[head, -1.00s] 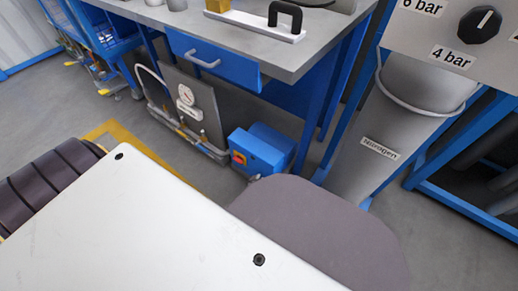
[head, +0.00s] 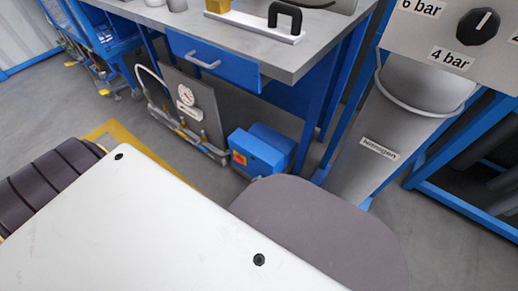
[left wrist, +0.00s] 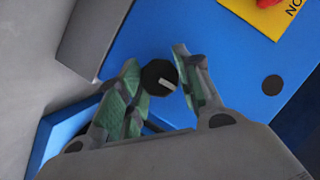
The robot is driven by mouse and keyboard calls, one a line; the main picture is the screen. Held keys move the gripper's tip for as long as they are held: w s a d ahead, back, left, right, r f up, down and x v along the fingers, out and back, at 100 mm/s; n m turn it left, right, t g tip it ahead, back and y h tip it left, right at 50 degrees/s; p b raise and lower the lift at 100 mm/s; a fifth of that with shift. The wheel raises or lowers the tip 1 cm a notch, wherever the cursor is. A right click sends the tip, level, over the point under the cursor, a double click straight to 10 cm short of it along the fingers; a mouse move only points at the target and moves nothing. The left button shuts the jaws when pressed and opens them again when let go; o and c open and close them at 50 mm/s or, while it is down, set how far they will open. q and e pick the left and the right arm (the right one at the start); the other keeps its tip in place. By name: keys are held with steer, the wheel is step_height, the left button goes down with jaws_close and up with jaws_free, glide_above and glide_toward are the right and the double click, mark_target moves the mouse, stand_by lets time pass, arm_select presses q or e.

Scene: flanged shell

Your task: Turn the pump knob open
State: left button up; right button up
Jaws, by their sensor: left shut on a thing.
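The pump is a blue box (head: 262,150) on the floor below the workbench in the head view; its blue face (left wrist: 225,85) fills much of the left wrist view. A small black knob (left wrist: 160,77) with a light pointer line sits between the fingers of my left gripper (left wrist: 157,64). The pointer line points right and slightly down in that view. The green-padded fingers are shut on the knob from both sides. The head view does not show the fingers or this knob. My right gripper is in neither view.
A red and yellow switch (head: 239,157) is on the pump's face. A grey panel at the upper right carries a larger black knob (head: 479,25) with bar labels, above a cylinder labelled Nitrogen (head: 380,148). Grey floor lies left.

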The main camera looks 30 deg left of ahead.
arm_select(q)
steer(key=shift+n, duration=0.3)
steer(key=shift+n+g+h+p, duration=0.3)
steer(key=shift+n+h+p, duration=0.45)
steer(key=shift+n, duration=0.25)
steer(key=shift+a+n+h, duration=0.1)
steer(key=shift+n+h, duration=0.35)
steer(key=shift+n, duration=0.05)
steer(key=shift+a+n+g+h+b, duration=0.1)
steer(key=shift+n+g+h+b, duration=0.3)
steer(key=shift+n+h, duration=0.6)
steer(key=shift+a+f+n+t+h+b, duration=0.2)
steer(key=shift+n+h, duration=0.65)
steer(key=shift+n, duration=0.65)
steer(key=shift+d+r+n+t+h+b, duration=0.1)
steer(key=shift+n+h+b, duration=0.2)
steer(key=shift+n+h, duration=0.9)
steer(key=shift+n, duration=0.6)
steer(key=o, duration=1)
